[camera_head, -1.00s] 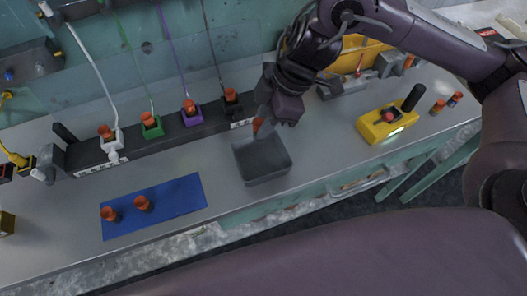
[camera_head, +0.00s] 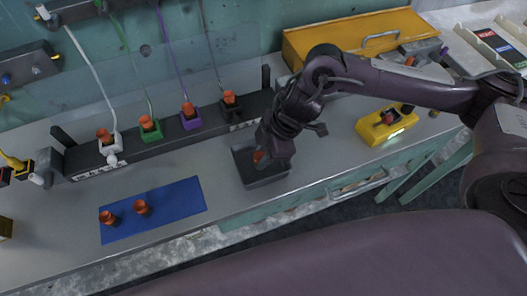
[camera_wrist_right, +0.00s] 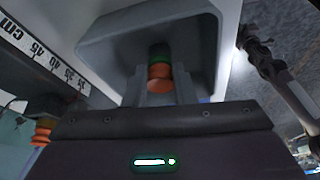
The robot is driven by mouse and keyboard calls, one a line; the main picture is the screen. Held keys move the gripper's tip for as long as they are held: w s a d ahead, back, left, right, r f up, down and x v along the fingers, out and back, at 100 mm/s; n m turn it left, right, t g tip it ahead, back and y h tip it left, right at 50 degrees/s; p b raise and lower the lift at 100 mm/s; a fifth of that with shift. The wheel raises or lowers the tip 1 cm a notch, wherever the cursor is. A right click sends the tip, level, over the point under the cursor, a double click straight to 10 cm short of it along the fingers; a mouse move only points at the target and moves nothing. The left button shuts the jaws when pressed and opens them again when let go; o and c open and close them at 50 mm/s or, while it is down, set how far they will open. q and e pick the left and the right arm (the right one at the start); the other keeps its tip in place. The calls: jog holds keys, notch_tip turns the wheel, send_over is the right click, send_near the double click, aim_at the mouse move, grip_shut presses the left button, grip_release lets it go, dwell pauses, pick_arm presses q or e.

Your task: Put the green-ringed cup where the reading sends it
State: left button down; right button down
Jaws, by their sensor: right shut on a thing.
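My right gripper (camera_head: 267,162) is low over the grey square tray (camera_head: 245,178), its fingers pointing down into it. It is shut on the green-ringed cup (camera_head: 258,157), which is orange with a dark green band. In the right wrist view, the cup (camera_wrist_right: 159,72) sits between my right gripper's fingers (camera_wrist_right: 161,90), inside the walls of the tray (camera_wrist_right: 115,45). I cannot tell whether the cup touches the tray's floor. A yellow meter (camera_head: 385,124) with a lit display stands to the right; its reading is too small to make out. My left gripper is not in view.
A dark rail (camera_head: 85,157) behind the tray carries white, green, purple and black holders with orange-topped cups. Two orange cups (camera_head: 108,217) (camera_head: 141,207) stand on a blue mat (camera_head: 180,195) at left. A yellow case (camera_head: 350,38) is at the back right.

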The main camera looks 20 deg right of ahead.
jog(key=shift+f, duration=0.15)
jog(key=c, duration=1.2)
grip_release()
jog(key=shift+r, duration=0.2)
jog(key=v, duration=1.2)
jog(key=shift+a+b, duration=0.1)
jog(key=shift+b, duration=0.2)
